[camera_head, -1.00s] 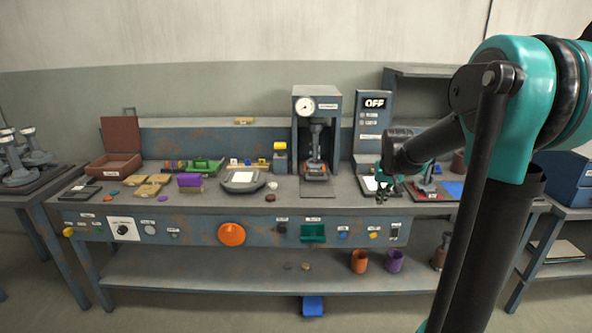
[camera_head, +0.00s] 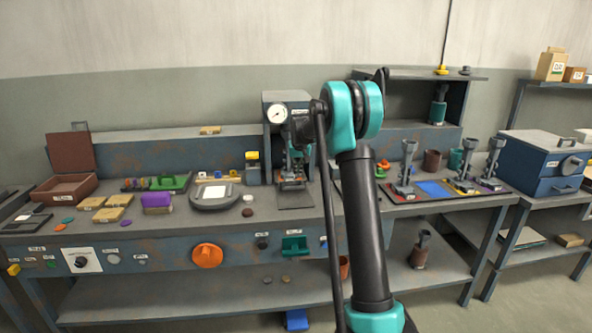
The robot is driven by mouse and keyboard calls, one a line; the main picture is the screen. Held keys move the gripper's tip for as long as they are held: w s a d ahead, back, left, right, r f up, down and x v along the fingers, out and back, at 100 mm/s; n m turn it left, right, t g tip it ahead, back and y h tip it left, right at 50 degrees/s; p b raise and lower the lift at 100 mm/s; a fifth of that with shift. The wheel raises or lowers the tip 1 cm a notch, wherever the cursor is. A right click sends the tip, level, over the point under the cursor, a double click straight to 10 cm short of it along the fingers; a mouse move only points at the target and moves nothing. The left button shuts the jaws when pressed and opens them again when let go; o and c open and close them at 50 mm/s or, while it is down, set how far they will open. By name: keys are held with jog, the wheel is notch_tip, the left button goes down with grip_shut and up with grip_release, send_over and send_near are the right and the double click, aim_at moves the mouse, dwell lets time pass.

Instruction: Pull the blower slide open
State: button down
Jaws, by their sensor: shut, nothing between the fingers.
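None of the labels are legible, so I cannot tell for sure which control is the blower slide. A green sliding-type fitting (camera_head: 294,245) sits on the bench's front panel, right of the large orange knob (camera_head: 207,255). My gripper (camera_head: 296,160) is small in the view, in front of the gauge press (camera_head: 272,110), above the worktop and well above the front panel. It looks shut and empty. My arm partly hides the gripper and the bench area just right of the press, including the panel's right part.
A white dial plate (camera_head: 82,260) and small buttons line the panel's left. A scale-like pad (camera_head: 215,196), wooden blocks and a brown open box (camera_head: 65,188) stand on the worktop. Metal holders (camera_head: 405,170) stand on the right. A blue pedal (camera_head: 297,319) lies low in front.

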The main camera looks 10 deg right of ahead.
jog(key=x, duration=0.6)
jog(key=shift+d, duration=0.1)
jog(key=shift+s, duration=0.1)
jog(key=s, duration=1.7)
jog(key=shift+s, duration=0.3)
